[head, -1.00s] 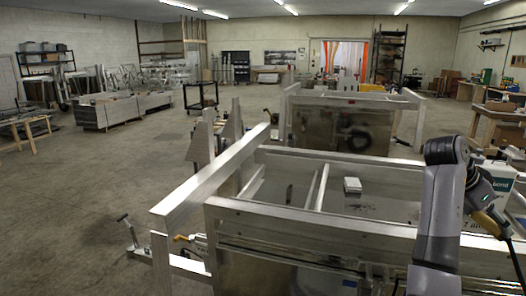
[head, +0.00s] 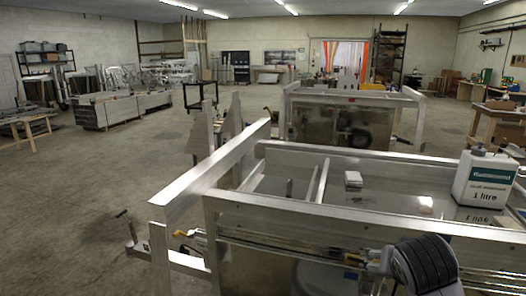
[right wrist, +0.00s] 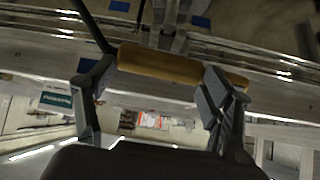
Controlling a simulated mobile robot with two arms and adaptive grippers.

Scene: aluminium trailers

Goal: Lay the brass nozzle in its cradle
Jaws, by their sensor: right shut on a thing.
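The brass nozzle shows in the right wrist view as a yellow-brown cylinder (right wrist: 172,64) lying across my right gripper (right wrist: 160,72). The gripper's two dark fingers close on it from left and right. Part of its right end is behind a finger. In the head view my right arm is low at the bottom right, against the near side of the front aluminium trailer (head: 310,213). The gripper's fingers and the nozzle cannot be made out clearly there. I cannot pick out the cradle. My left gripper is not in view.
A white one-litre bottle (head: 484,180) stands at the trailer's right. A small white box (head: 353,179) lies on its bed. A second trailer (head: 350,118) stands behind.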

